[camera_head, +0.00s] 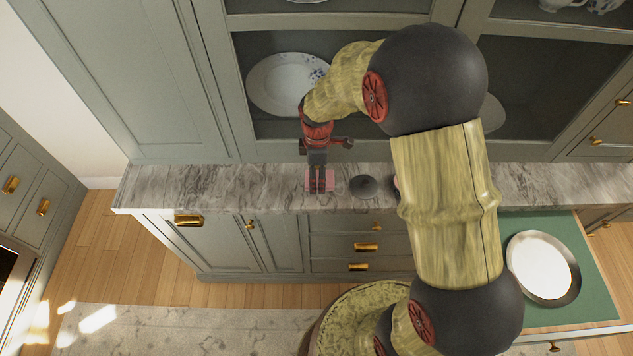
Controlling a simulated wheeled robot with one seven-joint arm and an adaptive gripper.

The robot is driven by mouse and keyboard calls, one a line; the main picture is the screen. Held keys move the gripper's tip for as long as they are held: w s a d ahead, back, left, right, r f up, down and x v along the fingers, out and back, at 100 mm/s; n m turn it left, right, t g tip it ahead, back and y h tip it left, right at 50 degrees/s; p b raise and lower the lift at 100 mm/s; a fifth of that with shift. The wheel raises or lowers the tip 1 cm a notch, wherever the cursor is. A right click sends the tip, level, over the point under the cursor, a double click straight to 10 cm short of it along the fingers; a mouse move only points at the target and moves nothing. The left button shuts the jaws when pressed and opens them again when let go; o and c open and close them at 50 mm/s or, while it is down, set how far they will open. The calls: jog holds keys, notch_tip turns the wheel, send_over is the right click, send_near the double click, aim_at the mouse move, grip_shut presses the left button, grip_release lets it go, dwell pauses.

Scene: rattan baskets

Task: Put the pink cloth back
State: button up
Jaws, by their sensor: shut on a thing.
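The pink cloth (330,181) is a small pink patch at the marble counter, left of the picture's middle. My gripper (318,186) points down at it, with its dark fingers shut on the cloth. The fingers hide the middle of the cloth. I cannot tell whether the cloth touches the counter or is a little above it. Another small pink bit (396,183) shows at the edge of my arm, mostly hidden.
The marble counter (230,187) is clear to the left. A dark round object (363,187) stands just right of the cloth. Behind is a cabinet with a patterned plate (287,85). A metal dish (541,267) lies on a green surface (590,285) at lower right.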

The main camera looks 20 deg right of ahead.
jog(key=shift+w+f, duration=0.2)
jog(key=shift+f, duration=1.55)
jog(key=shift+f+b, duration=0.15)
jog(key=shift+b, duration=0.2)
jog(key=o, duration=1.2)
